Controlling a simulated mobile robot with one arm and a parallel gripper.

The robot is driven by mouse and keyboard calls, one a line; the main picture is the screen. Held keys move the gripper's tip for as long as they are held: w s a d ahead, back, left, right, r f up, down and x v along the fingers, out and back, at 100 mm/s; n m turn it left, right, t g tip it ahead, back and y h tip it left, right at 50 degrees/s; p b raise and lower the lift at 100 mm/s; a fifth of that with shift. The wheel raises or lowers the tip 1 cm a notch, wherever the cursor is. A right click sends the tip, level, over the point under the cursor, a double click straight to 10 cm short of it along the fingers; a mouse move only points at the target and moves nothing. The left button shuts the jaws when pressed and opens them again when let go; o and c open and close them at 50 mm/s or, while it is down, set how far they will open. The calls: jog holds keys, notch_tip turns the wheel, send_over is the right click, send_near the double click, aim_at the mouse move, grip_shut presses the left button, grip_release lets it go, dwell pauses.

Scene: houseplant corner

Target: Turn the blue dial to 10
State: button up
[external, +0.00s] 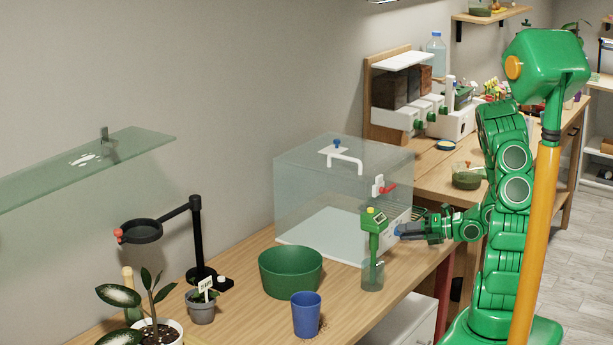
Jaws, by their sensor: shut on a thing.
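My gripper (404,232) reaches left from my green arm to the white control panel on the front of the clear glass case (320,185). Its fingers are shut on the blue dial (397,231), a small bluish patch at the fingertips. The fingers hide most of the dial. Its pointer and any numbers are too small or covered, so I cannot tell its setting.
A green meter (375,220) with a yellow top stands just left of my gripper, over a clear beaker (371,276). A red lever (388,188) is above.

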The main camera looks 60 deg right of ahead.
jog(key=shift+m+y, duration=0.4)
jog(key=shift+m, duration=0.4)
jog(key=o, duration=1)
jog(key=shift+o, duration=0.2)
jog(key=shift+s+d, duration=0.1)
jog(key=shift+s, duration=0.05)
jog(key=shift+v, duration=3.75)
jog(key=shift+f, duration=0.15)
